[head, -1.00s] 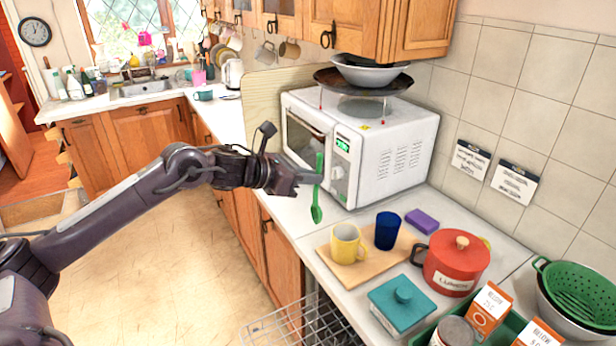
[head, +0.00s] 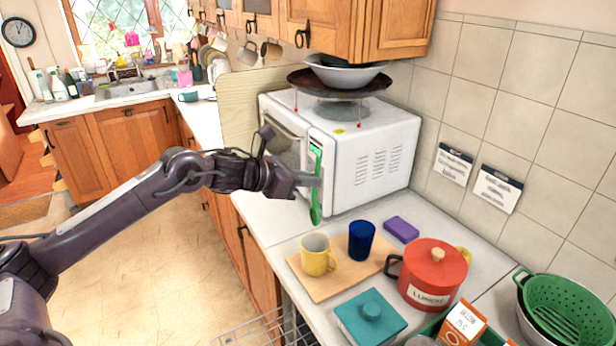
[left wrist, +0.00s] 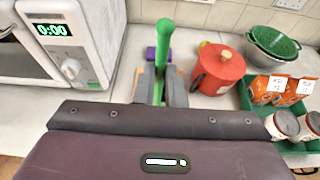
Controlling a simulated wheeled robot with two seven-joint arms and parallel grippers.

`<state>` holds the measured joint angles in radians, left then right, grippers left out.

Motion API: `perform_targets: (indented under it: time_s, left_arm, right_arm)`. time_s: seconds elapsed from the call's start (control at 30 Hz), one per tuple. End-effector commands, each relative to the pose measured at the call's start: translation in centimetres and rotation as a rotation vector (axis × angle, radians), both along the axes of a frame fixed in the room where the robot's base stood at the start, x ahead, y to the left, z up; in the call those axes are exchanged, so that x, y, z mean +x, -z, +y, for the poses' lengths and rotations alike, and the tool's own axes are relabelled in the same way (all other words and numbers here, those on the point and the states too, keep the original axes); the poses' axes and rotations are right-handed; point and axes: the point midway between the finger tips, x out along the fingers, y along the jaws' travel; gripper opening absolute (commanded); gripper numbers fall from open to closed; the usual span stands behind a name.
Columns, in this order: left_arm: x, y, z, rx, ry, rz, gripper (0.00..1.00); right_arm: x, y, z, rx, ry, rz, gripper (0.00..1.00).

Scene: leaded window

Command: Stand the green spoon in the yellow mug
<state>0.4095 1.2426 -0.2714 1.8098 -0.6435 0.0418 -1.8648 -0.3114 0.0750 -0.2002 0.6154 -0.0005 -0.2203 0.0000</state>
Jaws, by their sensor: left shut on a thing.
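The green spoon (head: 316,212) hangs upright, bowl down, in my left gripper (head: 312,181), which is shut on its handle. The spoon also shows in the left wrist view (left wrist: 164,42), between the fingers (left wrist: 160,88). The yellow mug (head: 317,257) stands upright on a wooden board, below the spoon in the head view and apart from it. Its handle points right. In the left wrist view the mug cannot be made out. My right gripper is not in view.
A blue cup (head: 361,240) stands beside the mug on the wooden board (head: 338,284). A white microwave (head: 368,155) is close behind the spoon. A purple block (head: 401,229), red pot (head: 432,274) and teal box (head: 371,318) stand to the right and in front.

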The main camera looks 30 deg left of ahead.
Motion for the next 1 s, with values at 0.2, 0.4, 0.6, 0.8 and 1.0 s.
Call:
perform_targets:
  time_s: [0.2,0.4,0.6,0.8,1.0]
  left_arm:
    - [0.0,2.1,0.0,-0.001,-0.001,0.002,0.0]
    - [0.0,3.7,0.0,0.0,0.0,0.002,0.0]
    - [0.0,5.4,0.0,0.0,-0.001,0.0,0.0]
    - [0.0,6.9,0.0,0.0,0.0,0.0,0.0]
    - [0.0,8.3,0.0,0.0,0.0,0.0,0.0]
  right_arm:
    - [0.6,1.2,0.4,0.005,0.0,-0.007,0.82]
    - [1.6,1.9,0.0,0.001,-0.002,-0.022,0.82]
    - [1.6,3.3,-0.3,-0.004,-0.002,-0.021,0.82]
    - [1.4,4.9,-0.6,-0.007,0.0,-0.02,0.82]
    - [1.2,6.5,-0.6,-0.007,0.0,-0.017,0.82]
